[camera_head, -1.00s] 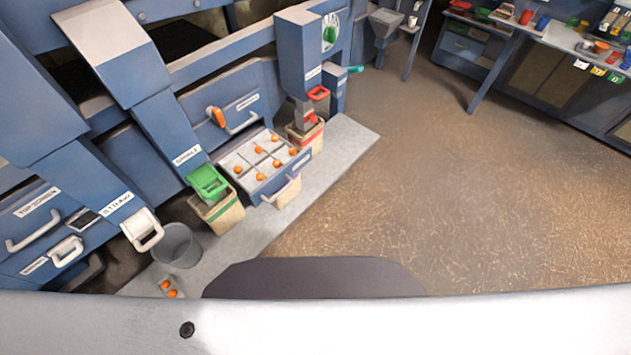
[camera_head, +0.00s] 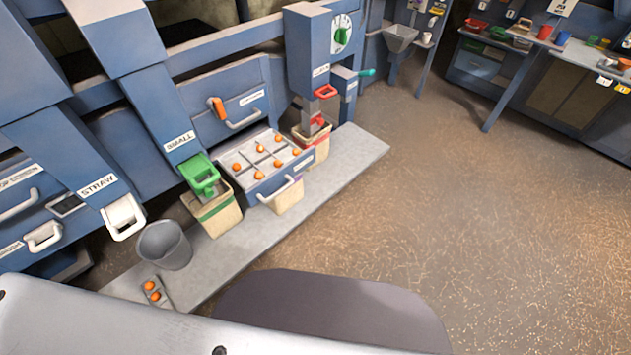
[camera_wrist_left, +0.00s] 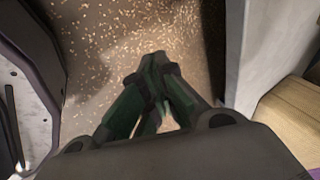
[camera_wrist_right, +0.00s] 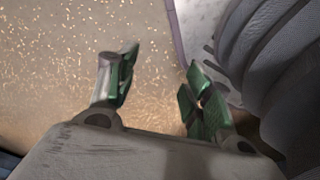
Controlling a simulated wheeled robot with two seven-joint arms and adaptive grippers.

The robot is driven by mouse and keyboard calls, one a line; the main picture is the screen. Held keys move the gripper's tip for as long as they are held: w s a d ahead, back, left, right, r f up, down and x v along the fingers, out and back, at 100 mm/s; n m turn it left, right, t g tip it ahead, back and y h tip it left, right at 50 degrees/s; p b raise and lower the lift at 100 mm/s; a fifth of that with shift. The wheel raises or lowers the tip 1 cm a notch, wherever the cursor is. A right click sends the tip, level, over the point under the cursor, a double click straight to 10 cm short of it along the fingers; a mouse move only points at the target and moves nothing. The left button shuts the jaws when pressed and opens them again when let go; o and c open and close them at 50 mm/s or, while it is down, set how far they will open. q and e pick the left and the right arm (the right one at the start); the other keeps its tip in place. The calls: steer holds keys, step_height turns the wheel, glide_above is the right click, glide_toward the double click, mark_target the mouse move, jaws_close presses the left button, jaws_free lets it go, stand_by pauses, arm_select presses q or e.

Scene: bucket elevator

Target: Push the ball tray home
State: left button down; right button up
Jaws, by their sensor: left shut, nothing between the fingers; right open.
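The ball tray (camera_head: 262,188) is a blue drawer with a white divided top and several orange balls in its compartments. Neither gripper shows in the head view. My left gripper (camera_wrist_left: 158,60) is shut and empty above the speckled floor in the left wrist view, apart from the tray. My right gripper (camera_wrist_right: 160,60) is open and empty over the floor in the right wrist view. The tray does not show in either wrist view.
A green-flapped bin (camera_head: 217,214) stands left of the tray and a red-topped bin (camera_head: 312,146) right of it. A grey bucket (camera_head: 166,246) and a small holder with orange balls (camera_head: 155,292) stand on the grey plinth (camera_head: 345,160). The floor (camera_head: 440,190) to the right is clear.

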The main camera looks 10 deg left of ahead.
mark_target(303, 165)
arm_select(q)
steer(key=w+d+r+m+t+b, duration=0.35)
steer(key=w+r+b, duration=0.2)
steer(key=w, duration=0.35)
steer(key=w+d+r+m+t+b, duration=0.25)
steer(key=w+d+r+b, duration=0.2)
steer(key=w+r, duration=0.35)
arm_select(e)
steer(key=w+a+r, duration=0.3)
steer(key=w+r, duration=0.3)
steer(key=w, duration=0.3)
arm_select(q)
steer(key=w+d+r+t+b, duration=0.1)
steer(key=d+r+t+b, duration=0.2)
steer(key=r+b, duration=0.2)
steer(key=d+r+m+t+b, duration=0.1)
steer(key=d+r+t+b, duration=0.2)
steer(key=r, duration=0.8)
steer(key=shift+w+d+r+t+y+b, duration=0.3)
steer(key=shift+w+d+r+y+b, duration=0.1)
steer(key=shift+b, duration=0.95)
arm_select(e)
step_height(303, 165, up, 10)
steer(key=a+t+y, duration=0.1)
steer(key=shift+w+a+f, duration=0.25)
steer(key=shift+a, duration=0.1)
arm_select(q)
steer(key=shift+w, duration=0.15)
